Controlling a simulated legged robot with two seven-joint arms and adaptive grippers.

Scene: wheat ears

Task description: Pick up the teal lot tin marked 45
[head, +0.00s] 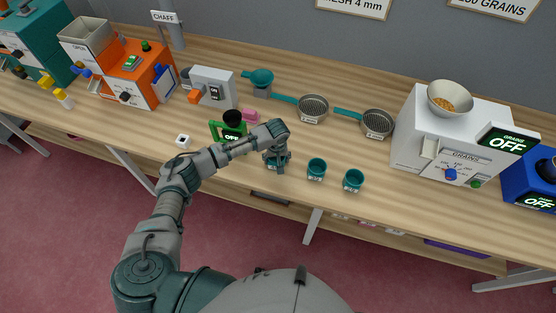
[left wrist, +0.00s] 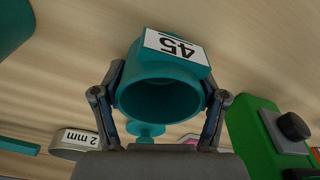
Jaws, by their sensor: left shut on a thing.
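The teal tin marked 45 (left wrist: 158,92) shows in the left wrist view, between my two fingers, with its open mouth towards the camera and its white label at the top. My left gripper (left wrist: 163,85) is shut on it, one finger on each side. In the head view my left gripper (head: 277,160) is over the front part of the bench and mostly hides the tin. I cannot tell whether the tin is touching the bench. My right gripper is not in view.
Two more teal tins (head: 316,168) (head: 353,180) stand just right of my gripper. A green device (head: 229,131) is close on the left. Sieves (head: 313,108) lie behind. A white grain machine (head: 456,140) stands at the right.

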